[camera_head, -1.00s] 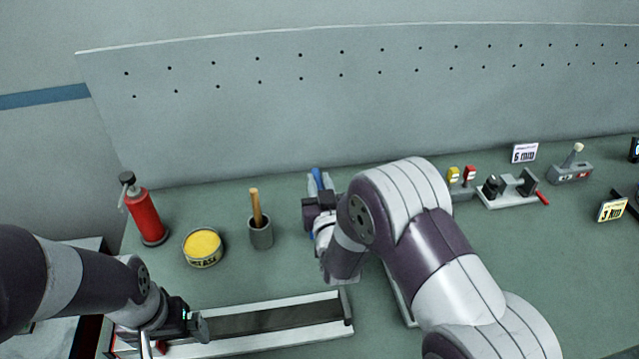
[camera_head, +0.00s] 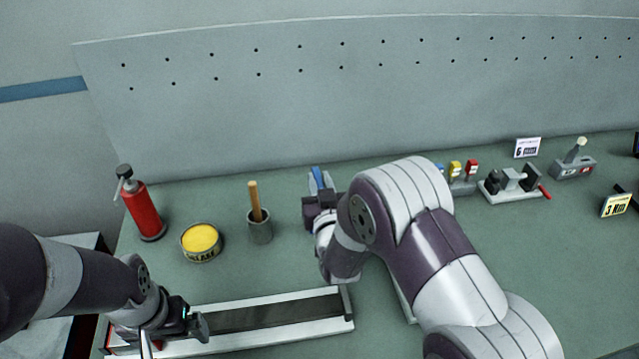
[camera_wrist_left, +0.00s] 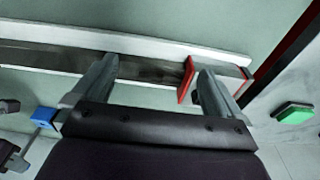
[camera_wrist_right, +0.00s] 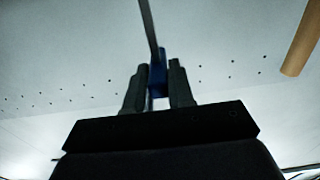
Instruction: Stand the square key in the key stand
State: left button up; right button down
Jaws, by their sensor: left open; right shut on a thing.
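My right gripper (camera_head: 318,182) is shut on a blue-handled key, taken to be the square key (camera_wrist_right: 157,76). In the right wrist view its thin metal shaft points up, away from the jaws. In the head view only the blue handle (camera_head: 317,178) shows clearly between the fingers, in front of the back panel; the tip's shape cannot be made out. A small grey stand (camera_head: 463,188) with yellow and red upright pieces, probably the key stand, is right of my right arm, partly hidden by it. My left gripper (camera_head: 203,327) is open and empty above the long rail at front left, also in the left wrist view (camera_wrist_left: 155,90).
The long rail (camera_head: 310,325) lies at front left. A red extinguisher (camera_head: 145,212), a yellow-topped tin (camera_head: 201,258) and a grey cup (camera_head: 260,232) with a wooden handle stand behind it. A clamp-like fixture (camera_head: 512,190) and a lever box (camera_head: 574,168) stand at right. The right middle bench is clear.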

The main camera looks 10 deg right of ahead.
pick_arm(q)
jog(key=shift+f+b, duration=0.3)
jog(key=shift+b, duration=0.05)
dwell(0.7)
jog(key=shift+f+b, duration=0.6)
jog(key=shift+f, duration=0.05)
pick_arm(e)
jog(key=shift+f, duration=0.65)
pick_arm(q)
jog(key=shift+s+f+b, duration=0.15)
jog(key=shift+f+b, duration=0.15)
jog(key=shift+b, duration=0.1)
pick_arm(e)
jog(key=shift+s+f, duration=0.15)
jog(key=shift+f, duration=0.2)
